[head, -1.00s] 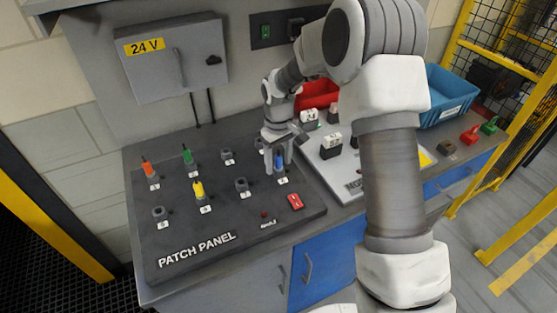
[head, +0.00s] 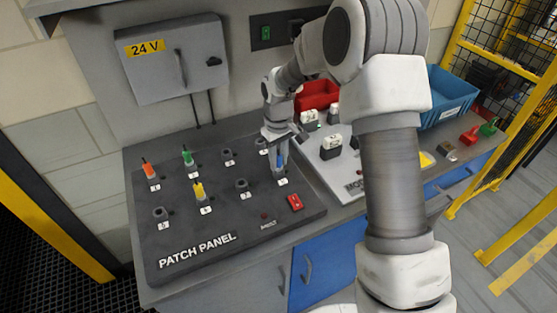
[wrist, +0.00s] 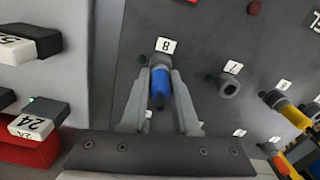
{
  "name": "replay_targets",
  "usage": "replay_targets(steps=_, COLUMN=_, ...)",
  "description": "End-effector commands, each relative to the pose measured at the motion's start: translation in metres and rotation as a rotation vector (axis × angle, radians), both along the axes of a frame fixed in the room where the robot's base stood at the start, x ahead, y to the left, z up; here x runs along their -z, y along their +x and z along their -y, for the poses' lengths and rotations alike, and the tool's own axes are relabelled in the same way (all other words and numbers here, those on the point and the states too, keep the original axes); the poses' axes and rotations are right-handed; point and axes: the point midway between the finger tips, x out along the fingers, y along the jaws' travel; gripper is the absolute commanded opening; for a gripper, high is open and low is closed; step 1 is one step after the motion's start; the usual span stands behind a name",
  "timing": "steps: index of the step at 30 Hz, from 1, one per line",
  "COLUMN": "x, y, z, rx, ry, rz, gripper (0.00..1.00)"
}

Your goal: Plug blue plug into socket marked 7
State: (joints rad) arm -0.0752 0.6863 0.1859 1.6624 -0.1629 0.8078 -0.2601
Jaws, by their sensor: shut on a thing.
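The blue plug (head: 280,161) is upright at the socket marked 8 on the patch panel. In the wrist view the blue plug (wrist: 161,84) lies between my fingers, its lower end at the grey collar of socket 8 (wrist: 163,59); it looks seated there. My gripper (head: 279,168) is shut on the plug, and it also shows in the wrist view (wrist: 160,92). The socket marked 7 (head: 242,185) is empty, to the left of the plug. It also shows in the wrist view (wrist: 229,86), right of my fingers.
The patch panel (head: 235,220) also holds an orange plug (head: 149,168), a green plug (head: 188,156) and a yellow plug (head: 199,190). A red switch (head: 295,202) sits near the front right.

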Motion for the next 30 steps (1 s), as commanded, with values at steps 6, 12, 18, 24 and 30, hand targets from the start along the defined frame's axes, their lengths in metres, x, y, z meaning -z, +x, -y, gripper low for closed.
replay_targets(steps=6, x=-0.009, y=0.000, z=0.000, rx=0.000, ry=0.000, rz=0.001, gripper=0.00)
replay_targets(steps=12, x=-0.014, y=0.000, z=0.000, rx=0.000, ry=0.001, rz=0.001, gripper=0.00)
replay_targets(steps=18, x=-0.020, y=0.000, z=0.000, rx=0.000, ry=0.000, rz=0.000, gripper=0.00)
replay_targets(steps=24, x=-0.025, y=0.000, z=0.000, rx=0.000, ry=0.000, rz=0.000, gripper=0.00)
replay_targets(steps=30, x=-0.025, y=0.000, z=0.000, rx=0.000, ry=0.000, rz=0.000, gripper=0.00)
